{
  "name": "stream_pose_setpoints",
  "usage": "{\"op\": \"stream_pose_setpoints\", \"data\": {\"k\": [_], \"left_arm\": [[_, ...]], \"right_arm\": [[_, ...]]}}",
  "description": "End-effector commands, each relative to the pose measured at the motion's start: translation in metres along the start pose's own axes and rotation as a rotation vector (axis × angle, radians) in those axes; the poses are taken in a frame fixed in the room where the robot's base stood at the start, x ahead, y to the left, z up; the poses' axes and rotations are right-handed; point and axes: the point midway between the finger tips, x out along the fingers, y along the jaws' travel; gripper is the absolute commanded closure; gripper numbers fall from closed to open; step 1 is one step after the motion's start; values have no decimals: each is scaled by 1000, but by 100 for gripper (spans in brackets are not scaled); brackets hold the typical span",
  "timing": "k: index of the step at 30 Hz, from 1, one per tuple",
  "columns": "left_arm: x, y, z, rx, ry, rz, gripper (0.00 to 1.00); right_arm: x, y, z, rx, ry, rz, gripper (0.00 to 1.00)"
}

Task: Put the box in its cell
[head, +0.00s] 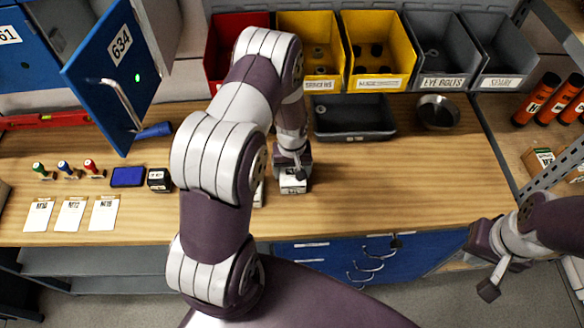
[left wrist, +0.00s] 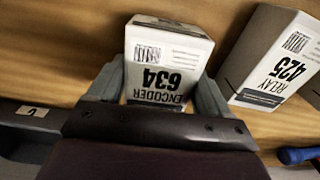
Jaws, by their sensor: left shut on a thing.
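The white ENCODER 634 box (left wrist: 165,62) is between the two fingers of my left gripper (left wrist: 158,92), which is shut on it. In the head view the box (head: 293,184) is at the bench top below my left gripper (head: 292,170); I cannot tell whether it touches the wood. The blue cell door marked 634 (head: 112,70) stands open at the upper left, with a green light. The cell's inside is mostly hidden behind the door. My right gripper (head: 480,238) is empty-looking off the bench's front right; its fingers are unclear.
A RELAY 425 box (left wrist: 275,62) stands close beside the held box. A grey tray (head: 353,133) and metal bowl (head: 437,112) lie behind. Stamps, an ink pad (head: 128,177) and cards (head: 70,214) occupy the left bench. The right bench top is clear.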

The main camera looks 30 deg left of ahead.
Motion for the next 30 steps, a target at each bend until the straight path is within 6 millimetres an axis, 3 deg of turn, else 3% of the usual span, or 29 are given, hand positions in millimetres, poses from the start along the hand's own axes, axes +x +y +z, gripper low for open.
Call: {"op": "stream_pose_setpoints", "data": {"k": [3, 4, 6, 12, 17, 30], "left_arm": [[4, 0, 0, 0, 0, 0, 61], [3, 0, 0, 0, 0, 0, 15], [3, 0, 0, 0, 0, 0, 0], [2, 0, 0, 0, 0, 0, 0], [-10, 1, -1, 0, 4, 1, 0], [-108, 0, 0, 0, 2, 1, 0]], "right_arm": [[4, 0, 0, 0, 0, 0, 100], [3, 0, 0, 0, 0, 0, 100], [2, 0, 0, 0, 0, 0, 100], [2, 0, 0, 0, 0, 0, 100], [5, 0, 0, 0, 0, 0, 100], [31, 0, 4, 0, 0, 0, 100]]}}
